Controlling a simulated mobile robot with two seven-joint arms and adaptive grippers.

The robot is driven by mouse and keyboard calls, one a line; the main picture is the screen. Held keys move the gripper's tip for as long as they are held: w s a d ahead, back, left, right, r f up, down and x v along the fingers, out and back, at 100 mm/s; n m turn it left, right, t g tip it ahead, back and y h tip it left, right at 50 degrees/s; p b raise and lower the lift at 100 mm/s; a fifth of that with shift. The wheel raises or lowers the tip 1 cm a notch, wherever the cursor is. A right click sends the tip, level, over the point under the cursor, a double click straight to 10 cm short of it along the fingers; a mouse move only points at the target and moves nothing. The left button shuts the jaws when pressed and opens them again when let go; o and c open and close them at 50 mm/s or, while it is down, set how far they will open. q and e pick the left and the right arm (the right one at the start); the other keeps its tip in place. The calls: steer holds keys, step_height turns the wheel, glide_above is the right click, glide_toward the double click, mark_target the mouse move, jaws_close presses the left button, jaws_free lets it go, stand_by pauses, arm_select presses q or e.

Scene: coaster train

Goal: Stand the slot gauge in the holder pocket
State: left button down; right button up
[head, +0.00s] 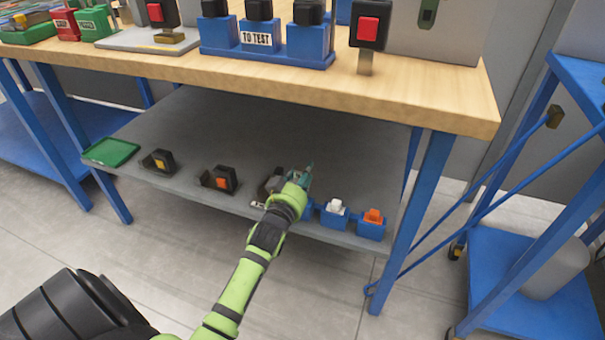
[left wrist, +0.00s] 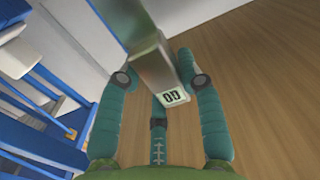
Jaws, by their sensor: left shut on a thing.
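The gauge is too small or hidden to make out there. I cannot tell for sure which thing is the holder pocket. My right gripper is out of view.
The wooden bench top (head: 250,75) carries a blue "TO TEST" rack (head: 262,41), a red-button unit (head: 368,28) and a grey box (head: 440,38). The lower shelf (head: 290,140) bears a green tray (head: 110,152), black parts and blue bins (head: 370,231). A blue cart (head: 530,290) stands right.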

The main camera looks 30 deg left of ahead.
arm_select(q)
steer(key=shift+r, duration=0.15)
stand_by(0.5)
steer(key=shift+f+b, duration=1.3)
steer(key=shift+f, duration=1.05)
steer(key=c, duration=0.7)
jaws_free()
steer(key=shift+c, duration=0.2)
steer(key=shift+f, duration=0.15)
steer(key=v, duration=1.2)
